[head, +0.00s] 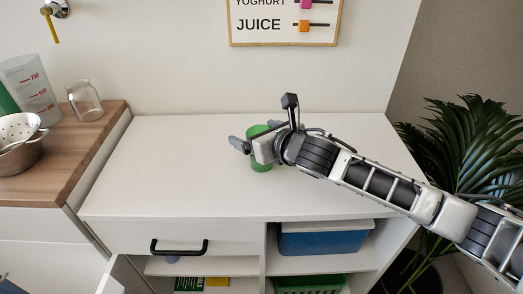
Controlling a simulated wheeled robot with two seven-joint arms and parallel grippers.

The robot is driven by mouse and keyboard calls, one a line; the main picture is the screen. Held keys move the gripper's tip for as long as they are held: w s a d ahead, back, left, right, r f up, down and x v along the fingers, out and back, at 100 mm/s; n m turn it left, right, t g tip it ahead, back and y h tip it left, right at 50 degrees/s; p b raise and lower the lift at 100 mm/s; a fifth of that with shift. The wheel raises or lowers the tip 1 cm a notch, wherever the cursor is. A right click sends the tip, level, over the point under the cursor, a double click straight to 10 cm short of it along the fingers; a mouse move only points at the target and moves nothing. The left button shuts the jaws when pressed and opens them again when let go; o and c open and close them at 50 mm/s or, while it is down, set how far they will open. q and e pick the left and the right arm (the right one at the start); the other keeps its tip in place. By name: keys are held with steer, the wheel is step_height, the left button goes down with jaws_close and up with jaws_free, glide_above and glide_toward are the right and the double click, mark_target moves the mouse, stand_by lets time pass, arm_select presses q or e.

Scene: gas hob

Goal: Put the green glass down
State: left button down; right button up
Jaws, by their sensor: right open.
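The green glass (261,164) stands upright on the white cabinet top, near its middle. My right gripper (256,142) is at the glass, its hand covering much of the glass's upper part. Its jaws are open, with one grey finger showing to the left of the glass; the other finger is hard to make out. I cannot tell whether a finger touches the glass. My left gripper is not in view.
The white cabinet top (180,170) is otherwise clear. At left, a wooden counter (90,150) holds a metal colander (20,140), a clear jar (85,101) and a measuring jug (30,88). A plant (465,150) stands at right. A blue box (325,242) sits in the shelf below.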

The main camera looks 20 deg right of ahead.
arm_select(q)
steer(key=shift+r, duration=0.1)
arm_select(e)
steer(key=c, duration=1.3)
steer(key=shift+o, duration=0.2)
steer(key=shift+r, duration=0.15)
